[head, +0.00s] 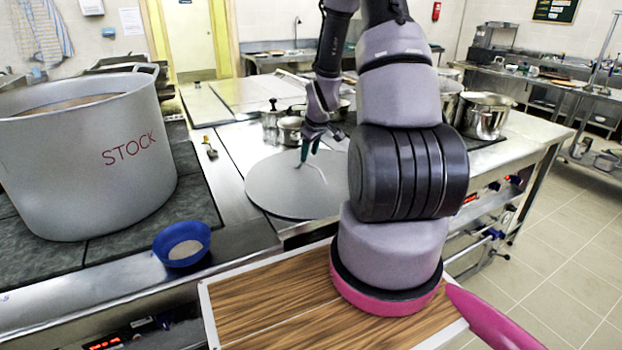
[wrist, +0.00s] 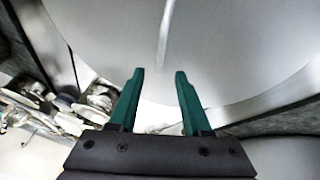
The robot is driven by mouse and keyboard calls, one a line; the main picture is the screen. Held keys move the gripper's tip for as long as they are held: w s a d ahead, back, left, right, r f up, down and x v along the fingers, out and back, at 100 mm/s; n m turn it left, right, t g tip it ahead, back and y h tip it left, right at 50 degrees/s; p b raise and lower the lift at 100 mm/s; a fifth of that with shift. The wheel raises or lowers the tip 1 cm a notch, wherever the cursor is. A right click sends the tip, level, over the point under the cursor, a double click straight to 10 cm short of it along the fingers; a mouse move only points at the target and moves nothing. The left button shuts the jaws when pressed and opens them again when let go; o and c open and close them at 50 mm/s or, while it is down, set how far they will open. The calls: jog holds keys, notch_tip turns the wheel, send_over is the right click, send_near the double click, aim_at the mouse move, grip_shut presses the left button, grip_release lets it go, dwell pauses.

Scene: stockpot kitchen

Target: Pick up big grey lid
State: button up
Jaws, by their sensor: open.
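The big grey lid (head: 268,185) lies flat on the steel counter, a wide disc partly hidden behind my arm in the head view. Its thin raised handle (head: 314,168) shows near its middle. My gripper (head: 312,150) is just above the lid, close to the handle. In the wrist view the lid (wrist: 225,45) fills most of the upper picture, and the pale handle strip (wrist: 165,35) runs beyond the fingertips. My gripper (wrist: 160,75) has its two green fingers apart with nothing between them. I cannot tell whether the fingers touch the handle.
A large grey stockpot (head: 70,160) marked STOCK stands on the stove at left. A blue bowl (head: 182,245) sits at the front edge. Small pots (head: 290,130) stand behind the lid, and a steel pot (head: 484,115) stands at right. The back-left counter has free room.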

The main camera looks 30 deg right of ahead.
aim_at(308, 164)
jog(key=shift+x, duration=3.15)
jog(key=shift+s+d+f, duration=0.1)
jog(key=shift+s, duration=0.1)
jog(key=shift+c, duration=0.2)
grip_shut()
